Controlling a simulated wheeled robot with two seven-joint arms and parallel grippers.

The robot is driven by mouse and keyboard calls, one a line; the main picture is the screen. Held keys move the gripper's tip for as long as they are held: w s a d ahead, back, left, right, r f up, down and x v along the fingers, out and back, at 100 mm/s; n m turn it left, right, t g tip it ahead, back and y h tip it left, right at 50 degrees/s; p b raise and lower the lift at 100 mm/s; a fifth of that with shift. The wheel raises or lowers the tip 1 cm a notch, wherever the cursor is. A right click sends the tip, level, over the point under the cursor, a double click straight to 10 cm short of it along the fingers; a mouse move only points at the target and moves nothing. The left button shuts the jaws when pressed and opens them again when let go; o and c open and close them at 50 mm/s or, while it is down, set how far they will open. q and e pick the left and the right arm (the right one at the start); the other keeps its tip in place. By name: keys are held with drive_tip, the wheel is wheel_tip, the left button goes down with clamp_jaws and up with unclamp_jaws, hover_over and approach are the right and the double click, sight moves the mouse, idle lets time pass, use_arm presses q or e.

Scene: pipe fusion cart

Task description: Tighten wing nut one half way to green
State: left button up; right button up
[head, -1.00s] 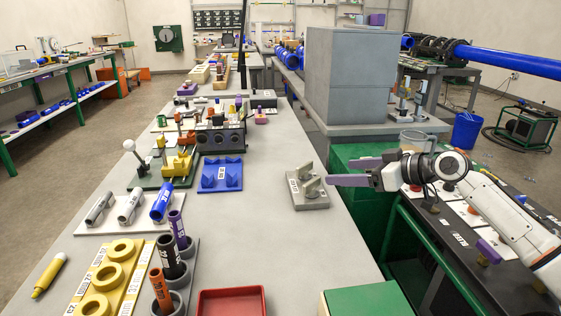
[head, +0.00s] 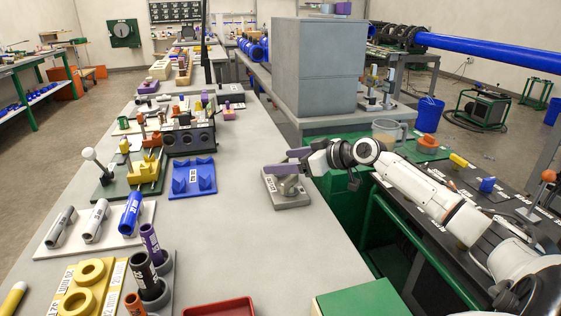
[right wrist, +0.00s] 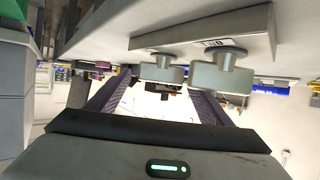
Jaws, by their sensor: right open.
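A grey plate (head: 290,203) with a small label lies near the right edge of the long table. Two raised grey pieces stand on it, mostly behind my gripper in the head view. In the upside-down right wrist view they show as a left piece (right wrist: 160,73) and a right piece (right wrist: 220,78), each with a round disc and a broader body. I cannot tell which is wing nut one, and no green mark on them is visible. My right gripper (head: 278,162), with purple fingers, is open at the plate, beside the raised pieces. Contact is unclear. My left gripper is out of view.
A blue cradle block (head: 193,178) lies left of the plate, with a black holder block (head: 190,142) behind it. A red tray (head: 220,307) and a green box (head: 360,300) are at the front. The table between is clear. A large grey cabinet (head: 318,70) stands behind.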

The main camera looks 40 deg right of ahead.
drive_tip(key=shift+x, duration=0.95)
drive_tip(key=shift+c, duration=0.3)
drive_tip(key=c, duration=1)
drive_tip(key=m+h+p, duration=0.1)
drive_tip(key=p, duration=0.4)
drive_tip(key=m+h+p, duration=0.2)
drive_tip(key=p, duration=0.4)
drive_tip(key=shift+a+r, duration=0.1)
drive_tip(key=shift+r, duration=0.2)
drive_tip(key=shift+f+h, duration=0.15)
drive_tip(key=shift+h, duration=0.25)
drive_tip(key=shift+a+f+m, duration=0.1)
drive_tip(key=shift+f+m, duration=0.05)
drive_tip(key=shift+m, duration=0.15)
drive_tip(key=shift+m+h, duration=0.3)
drive_tip(key=shift+h, duration=0.3)
drive_tip(key=o, duration=1.1)
drive_tip(key=shift+c, duration=0.2)
